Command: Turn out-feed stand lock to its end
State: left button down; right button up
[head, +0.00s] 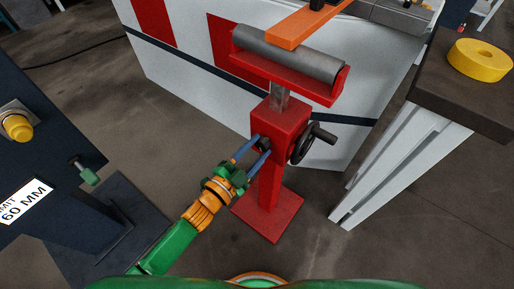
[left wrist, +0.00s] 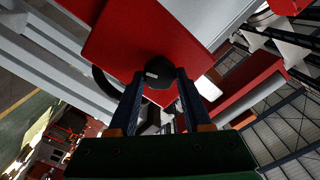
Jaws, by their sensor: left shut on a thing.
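The out-feed stand (head: 281,121) is a red post on a square red base, with a grey roller (head: 290,54) on top. Its lock is a small black knob (head: 263,143) on the near left face of the post. My left gripper (head: 259,146) is shut on this knob, with one blue finger on each side. In the left wrist view the dark knob (left wrist: 158,74) sits between the two fingertips, against the red post (left wrist: 125,38). A black handwheel (head: 303,145) with a crank handle is on the post's right side. My right gripper is not in view.
An orange bar (head: 303,25) lies over the roller. A white machine body (head: 180,75) with red panels stands behind.

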pick_arm(q)
jog(key=shift+c, duration=1.7)
grip_release()
jog(key=v, duration=0.7)
jog(key=shift+p, duration=0.35)
